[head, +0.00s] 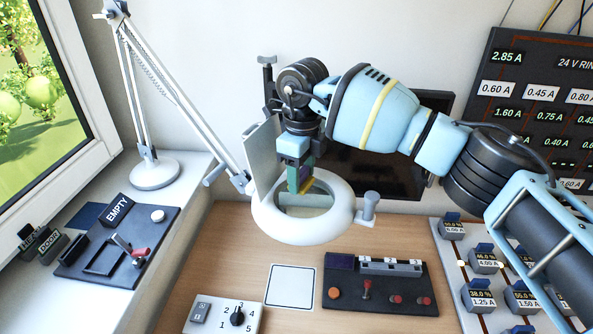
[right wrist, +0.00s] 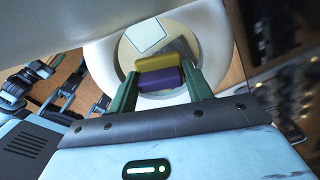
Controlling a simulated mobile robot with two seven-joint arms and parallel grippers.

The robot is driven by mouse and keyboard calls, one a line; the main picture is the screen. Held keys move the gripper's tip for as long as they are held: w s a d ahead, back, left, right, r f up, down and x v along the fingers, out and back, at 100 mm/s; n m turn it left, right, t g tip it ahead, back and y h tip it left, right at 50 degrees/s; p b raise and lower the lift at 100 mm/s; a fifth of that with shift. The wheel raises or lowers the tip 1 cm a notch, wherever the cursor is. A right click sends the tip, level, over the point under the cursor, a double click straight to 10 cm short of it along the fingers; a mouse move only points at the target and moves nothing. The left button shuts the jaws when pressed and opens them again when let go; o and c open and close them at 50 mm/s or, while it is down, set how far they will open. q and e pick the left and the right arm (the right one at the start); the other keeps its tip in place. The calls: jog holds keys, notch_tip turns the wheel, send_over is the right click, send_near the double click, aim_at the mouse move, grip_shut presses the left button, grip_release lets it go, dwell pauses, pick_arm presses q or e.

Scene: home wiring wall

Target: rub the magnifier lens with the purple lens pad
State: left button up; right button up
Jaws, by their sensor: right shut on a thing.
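The magnifier is a round white ring (head: 275,226) on a jointed arm, above the desk in the head view. Its ring also shows in the right wrist view (right wrist: 101,57), with the clear lens (right wrist: 183,42) inside. My right gripper (head: 301,184) points down over the lens. Its green fingers are shut on the purple lens pad (right wrist: 160,82), which has a yellow part (right wrist: 165,57) beside it. The pad is over the lens area; I cannot tell whether it touches the glass. In the head view the fingers mostly hide the pad. My left gripper is not in view.
A white square (head: 290,288) lies on the wooden desk below the ring. A dark switch panel (head: 380,300) and a white dial box (head: 222,315) stand at the front. A control board (head: 85,262) is on the left sill. A dark screen (head: 385,178) is behind my arm.

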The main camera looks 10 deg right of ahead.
jog(key=shift+s+d+p, duration=0.35)
jog(key=shift+s+d, duration=0.15)
jog(key=shift+d, duration=0.3)
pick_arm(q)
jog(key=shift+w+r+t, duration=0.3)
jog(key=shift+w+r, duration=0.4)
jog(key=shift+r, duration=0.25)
pick_arm(e)
jog(key=shift+s+d+f, duration=0.1)
jog(key=shift+d+f, duration=0.1)
jog(key=shift+f, duration=0.1)
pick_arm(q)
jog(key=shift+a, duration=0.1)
pick_arm(e)
jog(key=shift+s+d+r+p, duration=0.1)
jog(key=shift+s+d+p, duration=0.25)
jog(key=shift+s+d, duration=0.55)
jog(key=shift+d, duration=0.65)
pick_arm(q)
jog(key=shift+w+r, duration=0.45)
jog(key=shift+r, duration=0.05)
pick_arm(e)
jog(key=shift+r, duration=0.15)
jog(key=shift+r, duration=3)
